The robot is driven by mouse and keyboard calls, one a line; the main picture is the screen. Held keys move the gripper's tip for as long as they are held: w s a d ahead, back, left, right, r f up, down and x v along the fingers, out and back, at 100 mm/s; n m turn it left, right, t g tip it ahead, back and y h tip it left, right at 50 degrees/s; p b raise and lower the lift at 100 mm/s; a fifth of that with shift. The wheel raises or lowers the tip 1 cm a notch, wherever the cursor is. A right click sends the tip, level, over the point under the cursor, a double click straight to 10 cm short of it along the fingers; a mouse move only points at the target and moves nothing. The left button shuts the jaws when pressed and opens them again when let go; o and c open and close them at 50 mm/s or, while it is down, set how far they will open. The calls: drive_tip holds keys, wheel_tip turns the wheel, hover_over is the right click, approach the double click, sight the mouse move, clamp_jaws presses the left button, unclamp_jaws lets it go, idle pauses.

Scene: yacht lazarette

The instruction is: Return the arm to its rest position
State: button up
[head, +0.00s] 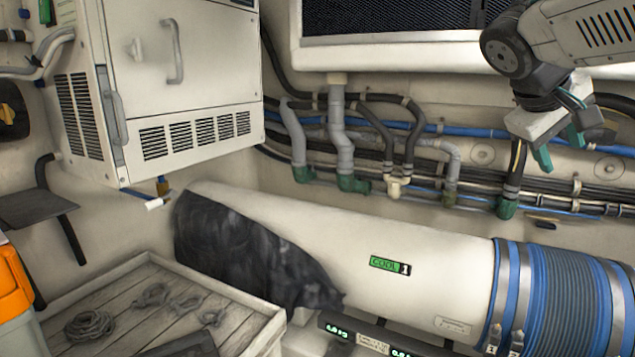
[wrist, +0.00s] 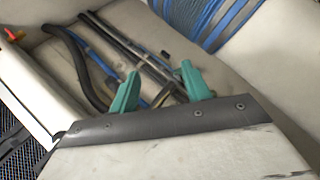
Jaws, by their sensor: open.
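My gripper (head: 560,148) is at the upper right of the head view, at the end of my grey and white arm. Its two green fingertips stand apart with nothing between them. It hangs in front of the wall with pipes and cables, above the white cylinder. In the wrist view the gripper (wrist: 168,92) shows both green fingers spread and empty, with cables and pipes behind them.
A large white cylinder (head: 330,235) marked COOL 1 has a blue ribbed hose (head: 575,300) clamped at its right end and dark cloth (head: 235,250) over its left. A white cabinet (head: 185,75) hangs upper left. A wooden-floored tray (head: 120,300) holds rope coils.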

drive_tip(key=s+a+f+y, duration=0.2)
drive_tip(key=s+a+f, duration=0.2)
drive_tip(key=s+f, duration=0.2)
drive_tip(key=s+a+f+m+g+y, duration=0.1)
drive_tip(key=s+a+f+y, duration=0.2)
drive_tip(key=s+f, duration=0.4)
drive_tip(key=s+a+f+y, duration=0.3)
drive_tip(key=s+a+f, duration=0.2)
drive_tip(key=s+f, duration=0.2)
drive_tip(key=shift+s+a+g, duration=0.35)
drive_tip(key=shift+s+g, duration=0.05)
drive_tip(key=shift+s, duration=0.3)
drive_tip(key=shift+f, duration=0.1)
